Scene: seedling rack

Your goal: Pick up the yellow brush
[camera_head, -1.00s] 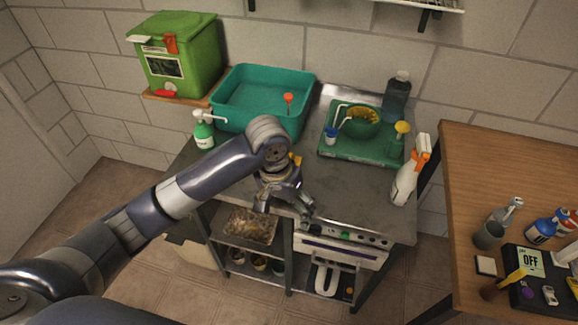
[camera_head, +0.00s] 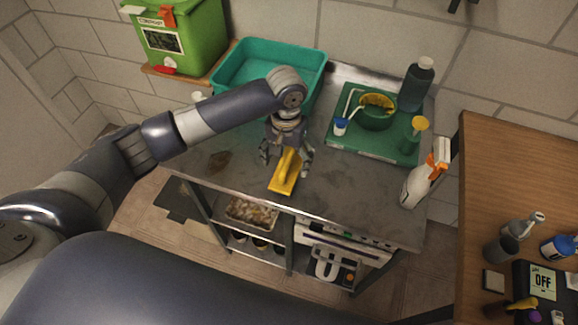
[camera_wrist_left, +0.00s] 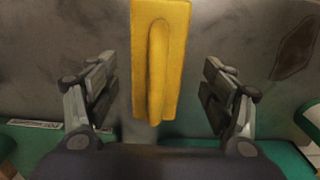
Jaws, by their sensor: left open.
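The yellow brush (camera_head: 285,174) lies on the grey metal worktop near its front edge, in front of the teal tub. It has a flat yellow plate with a raised ridge along it. In the left wrist view the brush (camera_wrist_left: 160,60) is at the top centre, with its near end between the lines of the two fingers. My left gripper (camera_head: 286,158) is open above the brush, one finger on each side. In the left wrist view both fingers of the left gripper (camera_wrist_left: 160,95) stand apart from the brush, with a gap on each side. My right gripper is in no view.
A teal tub (camera_head: 240,65) stands behind my left arm. A green tray (camera_head: 345,148) with a green bowl (camera_head: 374,119) is to the right. A spray bottle (camera_head: 418,186) stands at the right edge. The worktop (camera_head: 330,195) right of the brush is clear.

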